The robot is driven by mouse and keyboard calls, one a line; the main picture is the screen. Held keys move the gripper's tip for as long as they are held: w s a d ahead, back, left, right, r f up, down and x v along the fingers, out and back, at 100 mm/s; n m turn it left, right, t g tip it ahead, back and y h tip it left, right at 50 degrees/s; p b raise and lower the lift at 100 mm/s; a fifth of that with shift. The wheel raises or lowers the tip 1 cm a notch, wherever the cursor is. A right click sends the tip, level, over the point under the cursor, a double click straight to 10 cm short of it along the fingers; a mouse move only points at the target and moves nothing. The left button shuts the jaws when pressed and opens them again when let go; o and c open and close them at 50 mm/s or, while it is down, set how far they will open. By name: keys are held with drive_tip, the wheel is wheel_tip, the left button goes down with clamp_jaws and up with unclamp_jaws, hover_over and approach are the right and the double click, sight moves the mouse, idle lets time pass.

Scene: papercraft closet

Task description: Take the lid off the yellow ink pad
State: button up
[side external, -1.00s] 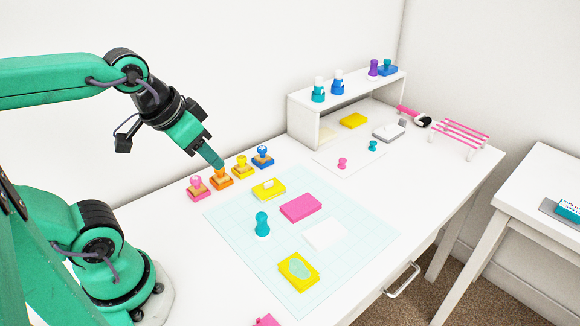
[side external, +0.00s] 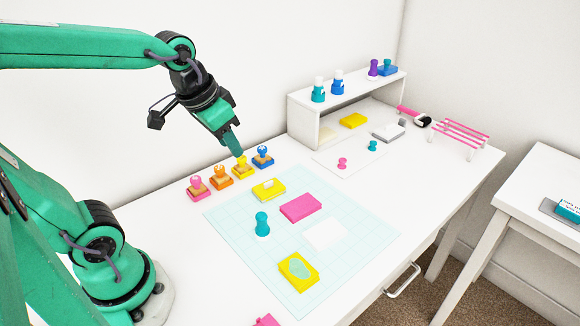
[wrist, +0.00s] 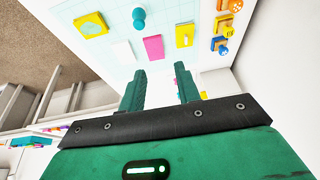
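A yellow ink pad (side external: 268,189) with a white patch on top lies at the back of the pale gridded mat (side external: 350,215). It also shows in the wrist view (wrist: 185,35), beyond my fingertips. I cannot make out a seam between its lid and base. A second yellow block with a teal oval (side external: 298,270) lies at the mat's front; it shows in the wrist view (wrist: 91,25) too. My gripper (side external: 238,152) is in the air, seen above the row of stamps. In the wrist view its fingers (wrist: 160,72) stand apart with nothing between them.
Several stamps, including a pink one (side external: 197,189) and a blue one (side external: 263,157), stand behind the mat. A pink block (side external: 300,207), a teal stamp (side external: 262,224) and a white block (side external: 324,235) are on the mat. A white shelf (side external: 345,90) stands at the back.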

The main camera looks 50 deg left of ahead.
drive_tip(key=w+a+f+g, duration=0.2)
drive_tip(key=w+a+f, duration=0.25)
drive_tip(key=w, duration=0.45)
drive_tip(key=g, duration=0.2)
approach(269, 182)
drive_tip(key=shift+m, duration=0.4)
drive_tip(key=shift+w+f, duration=0.15)
drive_tip(key=shift+f, duration=0.25)
drive_tip(key=shift+f, duration=0.1)
drive_tip(key=shift+f, duration=1.2)
drive_tip(key=shift+s+a+f, duration=0.1)
drive_tip(key=shift+f, duration=1.15)
drive_tip(key=shift+s+f, duration=0.1)
drive_tip(key=shift+f, duration=1.2)
drive_tip(key=shift+c, duration=0.2)
clamp_jaws()
